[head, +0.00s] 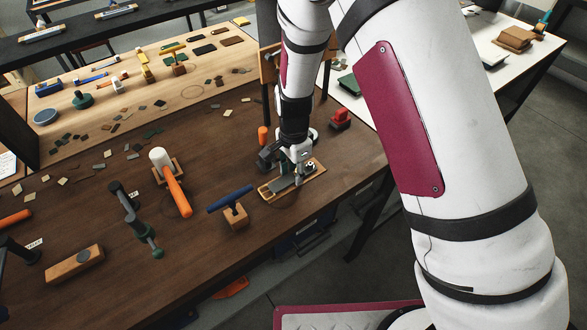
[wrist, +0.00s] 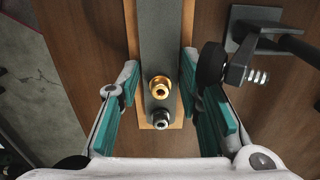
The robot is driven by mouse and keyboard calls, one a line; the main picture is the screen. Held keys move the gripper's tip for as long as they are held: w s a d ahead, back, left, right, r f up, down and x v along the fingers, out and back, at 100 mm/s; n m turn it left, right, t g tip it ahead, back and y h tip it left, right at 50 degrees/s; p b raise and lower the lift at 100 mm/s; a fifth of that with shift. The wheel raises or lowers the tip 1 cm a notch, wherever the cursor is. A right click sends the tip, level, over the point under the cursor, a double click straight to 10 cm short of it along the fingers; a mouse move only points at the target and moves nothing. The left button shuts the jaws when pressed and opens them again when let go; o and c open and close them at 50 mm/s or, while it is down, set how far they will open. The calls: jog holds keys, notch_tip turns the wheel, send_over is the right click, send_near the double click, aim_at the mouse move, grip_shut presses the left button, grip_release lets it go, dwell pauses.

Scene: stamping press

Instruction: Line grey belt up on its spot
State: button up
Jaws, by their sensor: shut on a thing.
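The grey belt (wrist: 160,35) is a long flat dark grey strip in the wrist view. It lies along a light wooden board (wrist: 189,20), over it or on it; I cannot tell whether they touch. A brass fitting and a silver fitting show at its near end. My gripper (wrist: 160,75) has a teal-padded finger on each side of the strip and is shut on it. In the head view, my gripper (head: 297,172) points down over the wooden board (head: 318,171), and the grey belt (head: 279,186) shows beneath it. The gripper hides part of both.
A black clamp (wrist: 245,50) stands close to the right finger in the wrist view. In the head view, a blue-handled tool on a wooden block (head: 236,217), an orange-handled mallet (head: 177,195) and a red object (head: 340,119) stand nearby.

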jog(key=shift+f, duration=0.25)
jog(key=o, duration=1)
jog(key=shift+c, duration=0.6)
jog(key=shift+r, duration=0.15)
jog(key=shift+r+p, duration=1.15)
jog(key=shift+r, duration=2.25)
